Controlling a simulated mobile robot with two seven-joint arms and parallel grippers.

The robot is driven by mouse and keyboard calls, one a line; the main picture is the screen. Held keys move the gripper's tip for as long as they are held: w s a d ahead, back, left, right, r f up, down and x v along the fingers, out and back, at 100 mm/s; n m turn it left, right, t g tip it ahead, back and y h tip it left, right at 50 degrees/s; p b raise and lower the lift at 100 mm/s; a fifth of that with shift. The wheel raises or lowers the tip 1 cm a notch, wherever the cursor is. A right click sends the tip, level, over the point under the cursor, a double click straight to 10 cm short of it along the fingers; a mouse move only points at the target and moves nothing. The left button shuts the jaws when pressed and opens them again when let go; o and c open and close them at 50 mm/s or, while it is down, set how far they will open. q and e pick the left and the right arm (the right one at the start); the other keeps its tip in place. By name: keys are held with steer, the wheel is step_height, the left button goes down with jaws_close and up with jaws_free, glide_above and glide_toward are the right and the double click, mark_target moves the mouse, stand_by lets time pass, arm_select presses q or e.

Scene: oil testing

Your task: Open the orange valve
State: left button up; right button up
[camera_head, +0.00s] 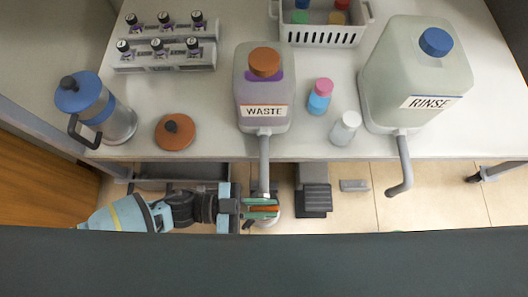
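The waste container (264,92), with an orange-brown cap and a purple band of liquid, stands at the table's front edge. Its grey spout (264,162) runs out over the edge and down. An orange strip, apparently the orange valve (265,209), shows at the spout's lower end. My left gripper (264,208) is there, below the table's front edge, reaching in from the left. Its greenish fingers lie close on either side of the orange strip and partly hide it. Whether they press on it is too small to tell. My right gripper is not in view.
A rinse container (410,75) with its own spout (401,170) stands right. Pink-capped (319,97) and white (345,128) bottles stand between. A blue-lidded jug (96,108), an orange-brown lid (175,131) and a vial rack (164,55) are left. A white basket (326,36) is behind.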

arm_select(q)
jaws_close()
steer(key=shift+f, duration=0.1)
steer(key=shift+f+h+b, duration=0.1)
steer(key=shift+h+b, duration=0.4)
steer(key=shift+b, duration=0.45)
steer(key=h+b, duration=0.2)
steer(key=shift+b, duration=0.35)
steer(key=shift+a+h, duration=0.15)
steer(key=shift+h, duration=0.85)
steer(key=shift+a+h, duration=0.1)
steer(key=shift+h, duration=0.9)
steer(key=shift+o, duration=1.8)
jaws_free()
